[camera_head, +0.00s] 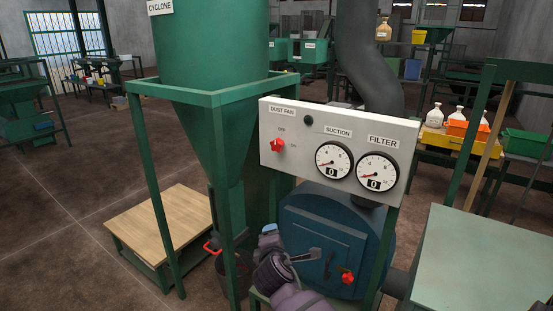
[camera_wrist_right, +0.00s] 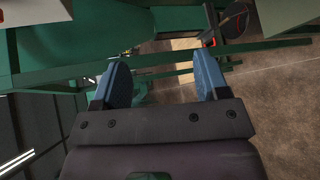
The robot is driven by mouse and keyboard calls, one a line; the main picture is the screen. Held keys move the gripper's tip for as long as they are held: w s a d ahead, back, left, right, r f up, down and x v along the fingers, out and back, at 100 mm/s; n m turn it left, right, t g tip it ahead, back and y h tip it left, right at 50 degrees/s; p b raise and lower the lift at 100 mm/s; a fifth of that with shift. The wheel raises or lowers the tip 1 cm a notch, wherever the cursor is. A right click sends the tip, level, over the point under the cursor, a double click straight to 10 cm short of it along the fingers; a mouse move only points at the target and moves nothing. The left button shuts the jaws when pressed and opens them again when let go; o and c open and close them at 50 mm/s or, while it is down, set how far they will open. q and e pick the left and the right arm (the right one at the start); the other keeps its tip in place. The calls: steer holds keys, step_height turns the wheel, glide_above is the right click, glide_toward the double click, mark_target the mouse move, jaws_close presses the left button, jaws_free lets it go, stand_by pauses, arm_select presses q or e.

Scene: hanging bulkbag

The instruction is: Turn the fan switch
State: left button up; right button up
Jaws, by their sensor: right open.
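The fan switch is a red knob (camera_head: 277,145) on the left part of a pale control panel (camera_head: 312,178), below the "DUST FAN" label. An upper label reads OFF and a lower right one seems to read ON; I cannot tell exactly where the knob points. My right gripper (camera_head: 290,243) is below the panel, in front of the blue round door, apart from the knob. In the right wrist view its two blue fingers (camera_wrist_right: 163,85) are spread with nothing between them. The knob is not clearly visible there. My left gripper is not in view.
The panel also carries a dark round button (camera_head: 308,120) and two gauges, suction (camera_head: 333,160) and filter (camera_head: 377,171), both reading 0. Green frame posts (camera_head: 163,215) stand to the left. A blue door (camera_head: 330,225) with a red knob (camera_head: 347,277) is below.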

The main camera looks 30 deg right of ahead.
steer(key=w+r+n+g+h+b, duration=0.1)
steer(key=w+r+n+h+b, duration=0.2)
steer(key=w+r, duration=0.5)
steer(key=n+g+h, duration=0.2)
steer(key=g+h, duration=0.2)
steer(key=h, duration=0.2)
glide_toward(275, 145)
arm_select(q)
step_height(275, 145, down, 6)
steer(key=b, duration=0.1)
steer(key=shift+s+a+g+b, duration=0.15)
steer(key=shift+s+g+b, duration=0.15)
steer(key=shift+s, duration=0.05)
arm_select(e)
steer(key=x, duration=1)
steer(key=shift+d, duration=0.1)
steer(key=shift+c, duration=0.5)
